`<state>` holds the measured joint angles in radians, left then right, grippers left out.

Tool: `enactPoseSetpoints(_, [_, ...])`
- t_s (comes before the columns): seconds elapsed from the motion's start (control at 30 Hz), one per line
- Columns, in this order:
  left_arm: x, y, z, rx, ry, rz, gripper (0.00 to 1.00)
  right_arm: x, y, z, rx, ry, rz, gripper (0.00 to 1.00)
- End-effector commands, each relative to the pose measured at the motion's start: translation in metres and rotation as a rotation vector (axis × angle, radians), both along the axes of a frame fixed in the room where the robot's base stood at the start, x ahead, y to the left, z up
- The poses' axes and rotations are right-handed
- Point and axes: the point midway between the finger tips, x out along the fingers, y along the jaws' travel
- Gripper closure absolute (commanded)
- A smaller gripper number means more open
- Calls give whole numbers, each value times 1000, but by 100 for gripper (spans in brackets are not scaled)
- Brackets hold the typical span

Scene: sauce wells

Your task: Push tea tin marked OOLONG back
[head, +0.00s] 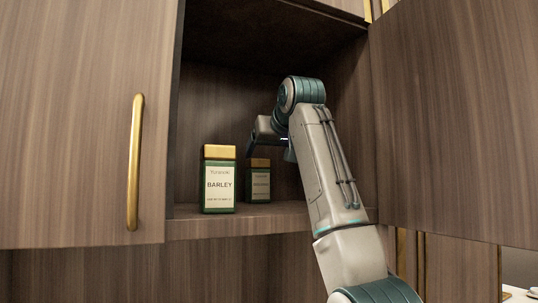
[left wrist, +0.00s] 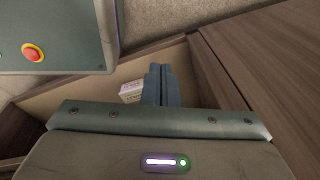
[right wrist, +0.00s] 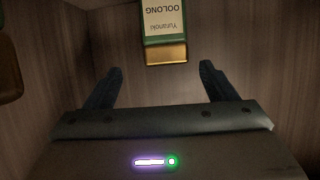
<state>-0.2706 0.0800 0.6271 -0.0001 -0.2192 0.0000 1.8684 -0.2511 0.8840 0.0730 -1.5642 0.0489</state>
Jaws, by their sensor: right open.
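The OOLONG tin (right wrist: 164,22) shows upside down at the top of the right wrist view, with a green body, pale label and gold lid. Part of it is cut off by the frame edge. My right gripper (right wrist: 161,82) is open and empty, its fingers apart on either side of the lid's line, with a visible gap to the tin. In the head view my right arm reaches into the cabinet, its gripper (head: 250,143) above a shaded tin (head: 258,183) whose label I cannot read. My left gripper (left wrist: 160,84) is shut and empty, low down and away from the cabinet shelf.
The BARLEY tin (head: 219,185) stands near the shelf front (head: 270,222), left of the shaded tin. A dark brown rounded object (right wrist: 9,70) is cut off at the right wrist view's left edge. A white box (left wrist: 131,92) lies behind my left fingers.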

Motion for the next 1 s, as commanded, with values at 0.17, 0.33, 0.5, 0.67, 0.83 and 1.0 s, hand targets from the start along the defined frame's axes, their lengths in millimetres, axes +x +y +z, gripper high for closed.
enactPoseSetpoints(0.17, [-19,0,-1,0,23,1,100,-1,1,2,0,-3,0,22])
enactPoseSetpoints(0.33, [-53,0,-2,0,66,2,100,-1,0,1,0,-2,0,22])
enactPoseSetpoints(0.5, [-56,0,5,0,70,1,100,6,2,0,0,0,0,22])
enactPoseSetpoints(0.67, [-26,0,23,0,31,0,100,27,9,-7,0,2,1,22])
enactPoseSetpoints(0.83, [-10,0,46,-1,9,0,100,55,18,-19,0,3,2,22])
enactPoseSetpoints(1.0, [-25,0,61,0,29,0,100,78,24,-30,-1,1,0,22])
